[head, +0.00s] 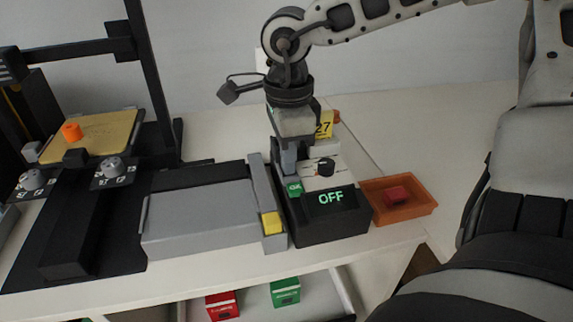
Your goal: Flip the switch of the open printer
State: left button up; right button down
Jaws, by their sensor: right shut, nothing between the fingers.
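An open-frame printer (150,80) with a black frame stands at the left, an orange piece (71,131) on its yellow bed (105,135). A grey knob on a black labelled plate (113,168) sits at its front; a similar knob (31,180) is further left. A black device (320,222) to the right shows a green "OFF" and has a black dial (325,167) and a green "OK" button (294,188). My right gripper (289,168) points down, shut and empty, just above the "OK" button; I cannot tell whether it touches. My left gripper is out of view.
A grey flat-topped unit (200,215) with a yellow block (271,223) lies between printer and device. An orange tray (428,207) with a red block (397,194) is at the right. Red (222,305) and green (286,292) boxes are below the table edge.

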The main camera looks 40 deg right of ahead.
notch_tip(320, 180, up, 7)
jog(key=p, duration=0.3)
jog(key=shift+p, duration=0.35)
jog(key=shift+f, duration=0.1)
dwell(0.4)
